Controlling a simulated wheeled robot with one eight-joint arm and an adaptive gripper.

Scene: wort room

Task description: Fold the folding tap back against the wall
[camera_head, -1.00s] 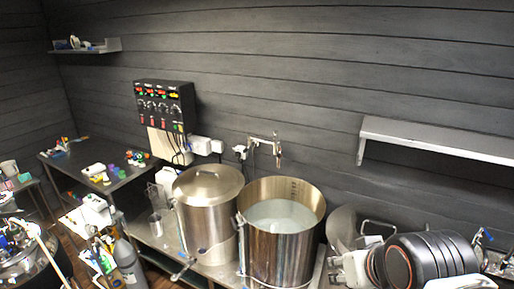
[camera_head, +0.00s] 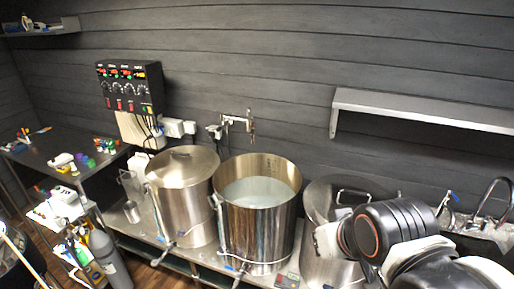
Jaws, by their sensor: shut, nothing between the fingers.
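The folding tap (camera_head: 238,120) is a metal, jointed pipe on the dark plank wall, above and behind the open pot. Its arm stands out to the right from its wall mount, and its spout (camera_head: 252,130) hangs down at the right end. The open steel pot (camera_head: 257,225) below it holds pale liquid. My arm (camera_head: 395,228) shows at the lower right, black and white, well apart from the tap. My gripper's fingers cannot be made out in this view.
A lidded steel pot (camera_head: 183,200) stands left of the open pot, and another steel pot (camera_head: 325,205) stands to its right, partly behind my arm. A control box (camera_head: 130,88) hangs left of the tap. A wall shelf (camera_head: 420,110) juts out at right. The wall between is clear.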

